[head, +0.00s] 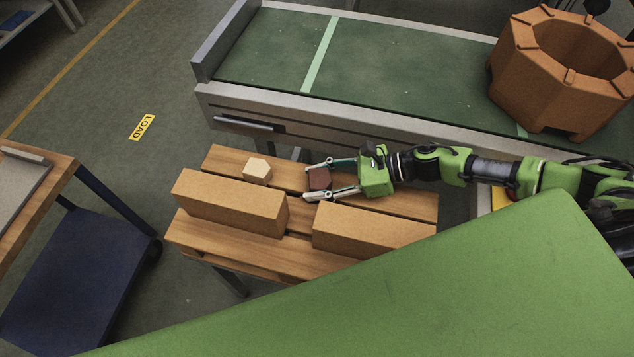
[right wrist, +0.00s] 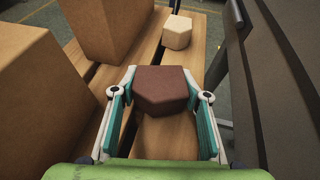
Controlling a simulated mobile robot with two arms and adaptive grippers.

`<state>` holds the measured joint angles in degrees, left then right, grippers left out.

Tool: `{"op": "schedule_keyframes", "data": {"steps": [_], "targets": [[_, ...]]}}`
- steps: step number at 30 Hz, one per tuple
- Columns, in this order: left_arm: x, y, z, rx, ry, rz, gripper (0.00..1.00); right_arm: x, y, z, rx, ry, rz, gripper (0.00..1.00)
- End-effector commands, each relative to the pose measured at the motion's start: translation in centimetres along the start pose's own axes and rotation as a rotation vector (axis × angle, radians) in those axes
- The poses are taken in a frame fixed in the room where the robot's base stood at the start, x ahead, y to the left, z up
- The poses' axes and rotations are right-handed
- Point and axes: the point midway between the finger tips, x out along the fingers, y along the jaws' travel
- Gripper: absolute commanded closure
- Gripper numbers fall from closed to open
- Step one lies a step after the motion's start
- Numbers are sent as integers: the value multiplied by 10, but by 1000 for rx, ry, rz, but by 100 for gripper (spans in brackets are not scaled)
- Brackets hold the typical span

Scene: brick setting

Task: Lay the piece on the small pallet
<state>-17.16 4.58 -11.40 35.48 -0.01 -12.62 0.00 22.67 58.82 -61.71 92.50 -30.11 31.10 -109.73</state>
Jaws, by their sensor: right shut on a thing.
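My right gripper (head: 325,180) is shut on a dark brown hexagonal piece (head: 319,179), over the far slat of the small wooden pallet (head: 410,206). In the right wrist view the brown piece (right wrist: 162,88) sits between both fingers (right wrist: 160,100), above or on the slat; I cannot tell if it touches the wood. A pale cream hexagonal piece (head: 257,170) lies on the same slat to the left, and further off in the right wrist view (right wrist: 176,32). My left gripper is in neither view.
Two long cardboard-brown blocks, left (head: 230,203) and right (head: 373,232), stand on the pallet's nearer side. A green conveyor (head: 400,75) with a metal side runs behind, bearing a large orange-brown octagonal ring (head: 520,85). A table (head: 50,185) stands at left.

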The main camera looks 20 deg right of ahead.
Motion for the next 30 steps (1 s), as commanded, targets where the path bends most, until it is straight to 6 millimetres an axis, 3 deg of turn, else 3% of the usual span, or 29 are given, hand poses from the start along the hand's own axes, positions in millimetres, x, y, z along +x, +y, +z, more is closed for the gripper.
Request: {"op": "schedule_keyframes", "data": {"steps": [15,16,17,30], "targets": [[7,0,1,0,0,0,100,6,0,-13,-1,-1,-1,81],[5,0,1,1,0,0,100,5,0,-12,-1,-1,-1,51],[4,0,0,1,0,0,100,5,0,-11,-1,-1,-1,43],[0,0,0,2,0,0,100,3,0,-8,-1,0,-1,41]]}}
